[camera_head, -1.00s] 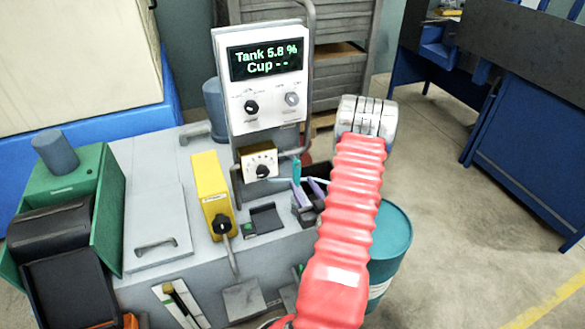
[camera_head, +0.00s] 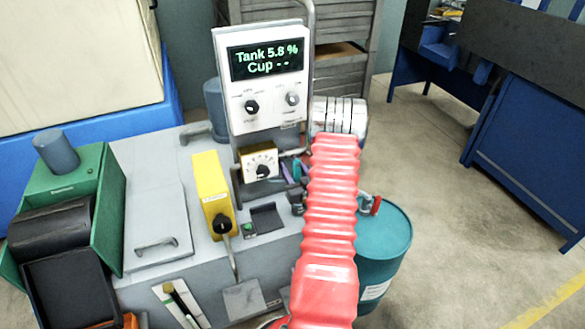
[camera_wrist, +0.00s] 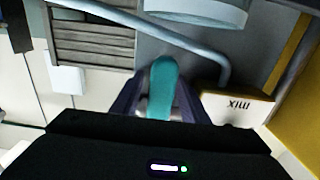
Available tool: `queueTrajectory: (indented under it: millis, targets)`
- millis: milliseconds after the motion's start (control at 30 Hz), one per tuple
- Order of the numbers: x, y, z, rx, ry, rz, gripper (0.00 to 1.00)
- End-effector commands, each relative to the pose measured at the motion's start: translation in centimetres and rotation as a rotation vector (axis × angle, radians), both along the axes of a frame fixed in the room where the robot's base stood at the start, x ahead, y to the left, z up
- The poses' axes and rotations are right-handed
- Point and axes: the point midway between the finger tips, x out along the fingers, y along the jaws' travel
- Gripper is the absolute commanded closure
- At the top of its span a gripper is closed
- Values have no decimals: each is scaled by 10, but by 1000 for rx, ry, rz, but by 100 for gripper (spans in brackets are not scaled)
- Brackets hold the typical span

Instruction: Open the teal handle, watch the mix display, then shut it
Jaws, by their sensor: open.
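The display panel (camera_head: 265,62) reads "Tank 5.8 %" and "Cup - -" in green. The teal handle (camera_wrist: 161,85) stands in the middle of the wrist view, between the two dark purple fingers of my open gripper (camera_wrist: 158,105). I cannot tell whether either finger touches it. In the head view my gripper (camera_head: 294,178) is beside the post below the display, and my red arm hides part of it. The handle shows there only as a small teal bit, partly hidden. A white box marked "mix" (camera_wrist: 237,106) appears upside down right of the handle in the wrist view.
A yellow box with a lever (camera_head: 212,195) and a small yellow dial box (camera_head: 259,163) stand left of my gripper. A teal drum (camera_head: 385,240) with a red-handled tap is on the right. A green bin unit (camera_head: 105,190) is at left. A pipe (camera_wrist: 165,32) crosses above the handle in the wrist view.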

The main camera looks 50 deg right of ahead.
Motion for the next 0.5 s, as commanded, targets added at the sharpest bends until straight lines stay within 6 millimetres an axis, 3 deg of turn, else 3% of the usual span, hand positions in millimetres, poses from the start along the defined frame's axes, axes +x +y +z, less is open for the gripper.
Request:
queueTrajectory:
  millis: [67, 500]
  targets:
    - [0, 0, 0, 0, 0, 0, 59]
    - [-1, 0, 0, -1, -1, -1, 90]
